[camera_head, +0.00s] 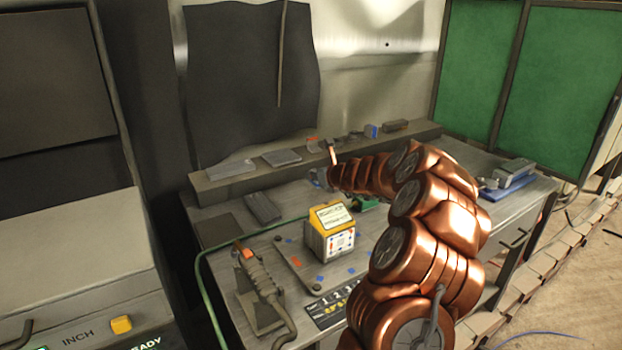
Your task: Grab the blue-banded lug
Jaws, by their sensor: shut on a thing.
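My copper-coloured arm reaches over the workbench from the lower right. My gripper (321,179) is at its far end, low in front of the back ledge. It is small in the picture and partly hidden by my wrist. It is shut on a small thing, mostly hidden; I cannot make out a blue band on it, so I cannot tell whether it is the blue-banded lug. A thin copper-coloured upright piece (333,155) shows just above the gripper; I cannot tell whether it belongs to the held thing.
A yellow-topped box (331,230) stands mid-bench on a plate with coloured marks. A blue item (371,131) and an orange item (313,140) sit on the back ledge (225,188). A blue tray (505,186) is at right.

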